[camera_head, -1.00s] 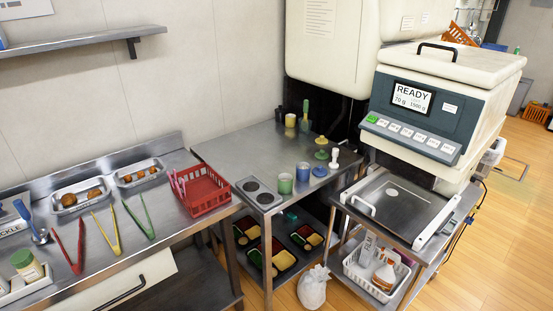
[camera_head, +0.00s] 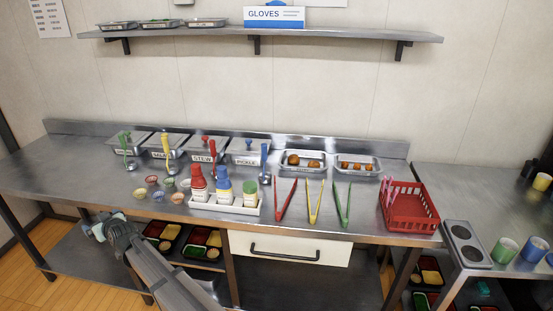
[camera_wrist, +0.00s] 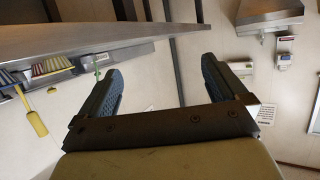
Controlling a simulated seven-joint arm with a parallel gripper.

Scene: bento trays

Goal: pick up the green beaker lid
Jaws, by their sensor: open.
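I cannot make out the green beaker lid in either current view. The steel side table (camera_head: 450,180) that held it earlier is cut off by the right edge of the head view. A green beaker (camera_head: 503,251) and a blue beaker (camera_head: 533,251) stand on that table. My gripper (camera_wrist: 160,70) is open and empty in the wrist view, its two dark fingers wide apart. In the head view my arm end is low at the left, in front of the long counter and far from the beakers.
The long steel counter (camera_head: 80,175) carries lidded pans, small bowls, a white bottle tray (camera_head: 225,207), three tongs and a red basket (camera_head: 411,212). A two-hole steel holder (camera_head: 467,243) sits at the side table's left. Filled bento trays (camera_head: 205,240) are on the lower shelf.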

